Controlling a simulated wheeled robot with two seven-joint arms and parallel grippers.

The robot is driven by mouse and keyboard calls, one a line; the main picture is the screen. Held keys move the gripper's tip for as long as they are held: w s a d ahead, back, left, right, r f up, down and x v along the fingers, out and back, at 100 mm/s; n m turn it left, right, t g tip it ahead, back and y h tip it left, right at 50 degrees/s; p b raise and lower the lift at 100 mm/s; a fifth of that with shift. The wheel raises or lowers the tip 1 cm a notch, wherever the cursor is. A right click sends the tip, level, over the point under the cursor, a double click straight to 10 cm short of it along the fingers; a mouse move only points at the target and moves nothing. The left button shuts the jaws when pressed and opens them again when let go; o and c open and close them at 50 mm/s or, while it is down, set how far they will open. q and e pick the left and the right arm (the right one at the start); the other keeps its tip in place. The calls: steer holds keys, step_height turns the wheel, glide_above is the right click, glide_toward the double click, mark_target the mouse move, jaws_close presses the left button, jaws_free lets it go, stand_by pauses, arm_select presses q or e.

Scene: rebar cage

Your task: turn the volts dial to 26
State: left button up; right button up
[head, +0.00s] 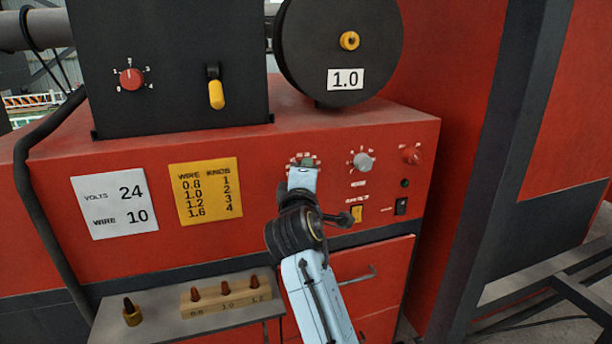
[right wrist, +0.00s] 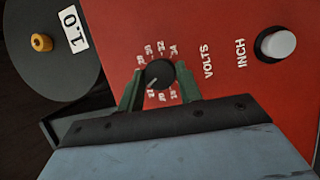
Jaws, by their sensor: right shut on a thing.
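The volts dial (right wrist: 158,74) is a dark round knob on the red panel, with the word VOLTS beside it in the right wrist view. White numbers ring it; 28, 30, 32 and 34 show on its upper side. A pale pointer line slants down-left toward the label that looks like 22. My right gripper (right wrist: 160,88) is shut on the dial, one green finger on each side, and the left finger hides some numbers. In the head view my right gripper (head: 304,164) covers most of the dial. My left gripper is not in view.
A card (head: 115,202) reads VOLTS 24, WIRE 10; a yellow wire chart (head: 205,190) hangs beside it. A grey knob (head: 363,162) and red knob (head: 411,155) sit right of my gripper. A white INCH button (right wrist: 277,44) is nearby. A shelf (head: 160,325) holds several tips.

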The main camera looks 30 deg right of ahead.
steer(key=m+g+y, duration=0.1)
steer(key=m, duration=0.2)
steer(key=m+y, duration=0.2)
steer(key=m, duration=0.2)
steer(key=shift+r+g, duration=0.2)
steer(key=shift+g, duration=0.2)
steer(key=shift+m, duration=0.3)
steer(key=o, duration=1)
steer(key=shift+r, duration=0.15)
step_height(320, 180, up, 10)
steer(key=shift+f+b, duration=0.1)
steer(key=shift+b, duration=0.5)
